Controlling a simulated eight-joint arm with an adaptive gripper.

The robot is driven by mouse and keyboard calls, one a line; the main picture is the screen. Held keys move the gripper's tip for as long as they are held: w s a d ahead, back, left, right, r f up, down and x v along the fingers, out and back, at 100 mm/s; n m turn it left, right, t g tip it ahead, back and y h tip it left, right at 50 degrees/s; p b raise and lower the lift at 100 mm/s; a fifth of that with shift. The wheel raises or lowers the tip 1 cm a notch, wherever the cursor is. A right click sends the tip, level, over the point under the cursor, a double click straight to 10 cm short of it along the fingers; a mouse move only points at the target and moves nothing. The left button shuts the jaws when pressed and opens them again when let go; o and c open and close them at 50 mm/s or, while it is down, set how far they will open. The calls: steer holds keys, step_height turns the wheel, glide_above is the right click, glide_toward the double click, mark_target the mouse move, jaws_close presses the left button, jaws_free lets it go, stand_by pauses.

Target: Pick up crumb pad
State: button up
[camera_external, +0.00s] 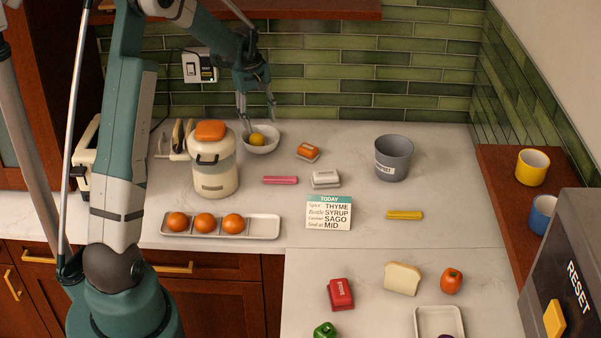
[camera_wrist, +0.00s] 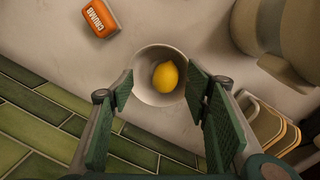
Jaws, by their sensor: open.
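The crumb pad is a small orange block with white "CRUMB" lettering (camera_wrist: 101,17), lying on the counter at the upper left of the wrist view. In the external view an orange pad on a pale base (camera_external: 308,151) lies right of the white bowl (camera_external: 262,146). My gripper (camera_external: 257,110) is open and empty, pointing down over the bowl, which holds a yellow lemon (camera_external: 257,139). In the wrist view the open fingers (camera_wrist: 158,95) frame the bowl and lemon, with the crumb pad beyond them, apart from the fingers.
A cream canister with an orange lid (camera_external: 213,170) stands left of the bowl. A grey compost bin (camera_external: 393,160), a grey-white block (camera_external: 326,179) and a pink stick (camera_external: 280,180) are nearby. The green tiled wall (camera_external: 340,70) is close behind. Counter between pad and bin is clear.

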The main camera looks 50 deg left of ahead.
mark_target(308, 146)
steer(key=w+d+f+n, duration=0.1)
steer(key=w+d+n, duration=0.1)
steer(key=w+d, duration=0.1)
steer(key=w+d+f+n, duration=0.1)
steer(key=w+d+n, duration=0.1)
steer(key=w+d, duration=0.2)
steer(key=w+d+f+n+h, duration=0.1)
steer(key=w+d+n, duration=0.1)
steer(key=w+d, duration=0.1)
steer(key=shift+w+d+f+g, duration=0.25)
steer(key=shift+d+g, duration=0.15)
steer(key=shift+d, duration=0.2)
steer(key=shift+f, duration=0.1)
steer(key=shift+d+f, duration=0.15)
steer(key=shift+f, duration=1.05)
steer(key=shift+d+f, duration=0.2)
steer(key=shift+f, duration=1.1)
steer(key=shift+d+f, duration=0.2)
steer(key=shift+f, duration=1.05)
steer(key=c, duration=0.9)
